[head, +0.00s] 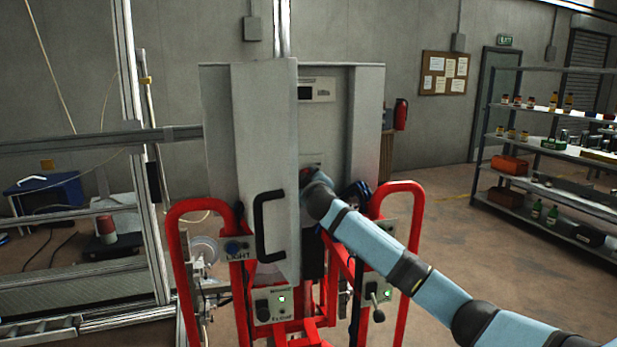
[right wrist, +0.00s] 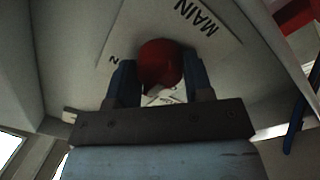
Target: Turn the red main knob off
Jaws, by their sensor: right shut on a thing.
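The red main knob (right wrist: 160,64) shows in the right wrist view, on a pale plate (right wrist: 215,45) marked "MAIN". Smaller lettering beside and below it is partly hidden. My right gripper (right wrist: 156,75) is shut on the knob, one blue finger on each side. The knob's pointing direction is hard to read. In the head view my right arm reaches from the lower right into the grey cabinet (head: 365,130), and its end hides most of the panel there. My left gripper is not in view.
The cabinet's open door (head: 265,150), with a black handle (head: 270,225), stands just left of my right arm's end. Red tube rails (head: 400,190) flank the cabinet, with a lever box (head: 375,290) below. A shelf rack (head: 545,150) stands far right with open floor before it.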

